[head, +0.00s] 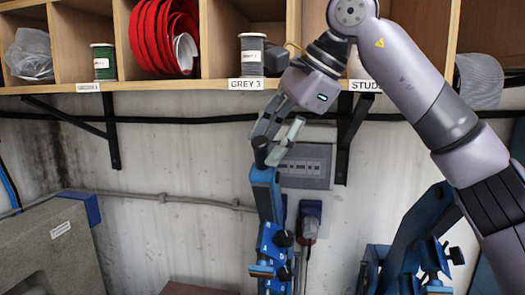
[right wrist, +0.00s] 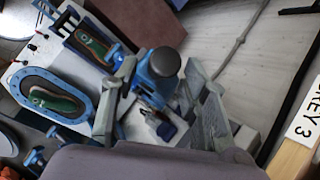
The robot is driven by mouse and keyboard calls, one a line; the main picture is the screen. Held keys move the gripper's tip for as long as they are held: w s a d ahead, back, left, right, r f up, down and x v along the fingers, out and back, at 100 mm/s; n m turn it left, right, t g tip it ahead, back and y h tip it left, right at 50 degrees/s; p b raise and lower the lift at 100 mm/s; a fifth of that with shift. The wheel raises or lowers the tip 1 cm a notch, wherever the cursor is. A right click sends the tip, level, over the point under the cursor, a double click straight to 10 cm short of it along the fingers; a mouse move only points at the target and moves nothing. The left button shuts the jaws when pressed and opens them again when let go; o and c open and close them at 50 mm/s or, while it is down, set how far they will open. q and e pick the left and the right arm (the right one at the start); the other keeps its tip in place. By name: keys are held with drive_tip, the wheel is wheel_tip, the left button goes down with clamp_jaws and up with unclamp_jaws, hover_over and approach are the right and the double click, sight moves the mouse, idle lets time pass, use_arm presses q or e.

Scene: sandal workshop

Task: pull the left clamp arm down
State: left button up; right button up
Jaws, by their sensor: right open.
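The left clamp arm (head: 267,200) is blue and stands upright, with a black knob (head: 261,146) at its top end. My right gripper (head: 270,147) comes from above and is at the knob, fingers apart. In the right wrist view the knob (right wrist: 165,62) shows between the two open fingers (right wrist: 160,108). I cannot tell whether a finger touches it. The lower end of the clamp is cut off by the head view's bottom edge. My left gripper is not in view.
Another blue clamp (head: 408,235) stands at the right. A shelf with spools and a red roll (head: 163,38) runs above, held by black brackets (head: 113,135). A grey wall box (head: 308,165) is behind the clamp. Green soles (right wrist: 52,102) lie in blue frames on a white surface.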

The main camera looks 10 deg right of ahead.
sight(262, 170)
drive_tip(key=shift+x, duration=1.6)
drive_tip(key=shift+r, duration=0.1)
drive_tip(key=shift+c, duration=0.7)
clamp_jaws()
